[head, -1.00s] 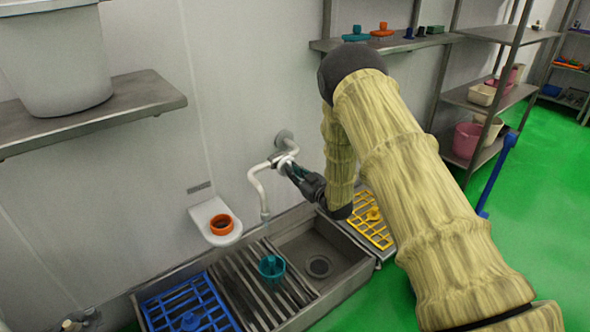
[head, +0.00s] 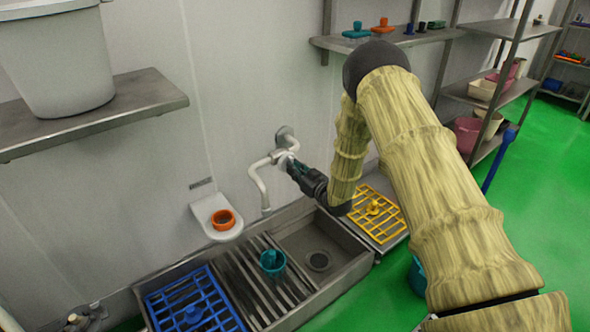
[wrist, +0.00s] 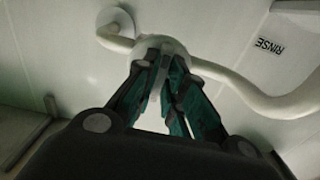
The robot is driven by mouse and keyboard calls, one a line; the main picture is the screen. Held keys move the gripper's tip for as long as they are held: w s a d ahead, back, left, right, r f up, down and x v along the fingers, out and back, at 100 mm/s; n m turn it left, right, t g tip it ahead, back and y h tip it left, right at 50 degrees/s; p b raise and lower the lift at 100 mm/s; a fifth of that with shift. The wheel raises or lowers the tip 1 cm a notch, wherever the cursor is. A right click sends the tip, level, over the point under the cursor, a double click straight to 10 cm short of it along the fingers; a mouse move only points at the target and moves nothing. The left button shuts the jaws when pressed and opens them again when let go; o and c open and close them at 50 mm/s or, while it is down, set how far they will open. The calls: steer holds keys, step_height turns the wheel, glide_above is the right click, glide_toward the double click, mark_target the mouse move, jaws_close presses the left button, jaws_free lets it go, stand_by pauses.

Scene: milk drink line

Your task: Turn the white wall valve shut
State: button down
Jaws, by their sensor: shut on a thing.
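The white wall valve (head: 283,155) sits on a white pipe (head: 255,180) that comes from a round wall flange (head: 284,134) and bends down over the sink. My gripper (head: 290,164) reaches it from the right. In the wrist view, the dark green fingers of my gripper (wrist: 164,62) are closed in on the valve body (wrist: 153,45), with a pale lever-like part (wrist: 155,80) between them. The fingers hide part of the valve, so its exact turn is hard to tell.
Below is a metal sink (head: 318,255) with a slatted drainer holding a teal cup (head: 272,262). A blue rack (head: 190,305) lies left, a yellow rack (head: 376,212) right. An orange ring (head: 223,219) sits on a white wall bracket (head: 203,208). A shelf (head: 100,112) with a bucket is at upper left.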

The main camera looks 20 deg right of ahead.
steer(key=c, duration=1.5)
jaws_free()
steer(key=v, duration=1.2)
